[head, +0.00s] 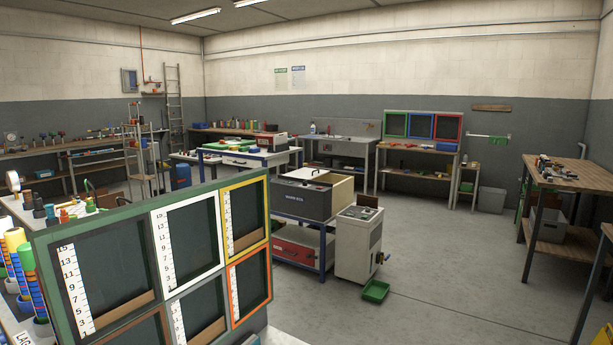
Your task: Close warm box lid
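A dark grey box with a small white label (298,200), which looks like the warm box, sits on a blue-framed cart in the middle of the room. A pale panel with a dark handle (308,175), apparently its lid, shows at the top of the box. A cream-coloured side (343,193) shows at the box's right end. From here I cannot tell exactly how far the lid stands open. Neither of my grippers is in view.
A green-framed board with coloured openings and number strips (150,250) fills the near left. A white cabinet (358,245) stands right of the cart, with a green tray (376,291) on the floor. Open floor lies to the right, before a wooden bench (565,178).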

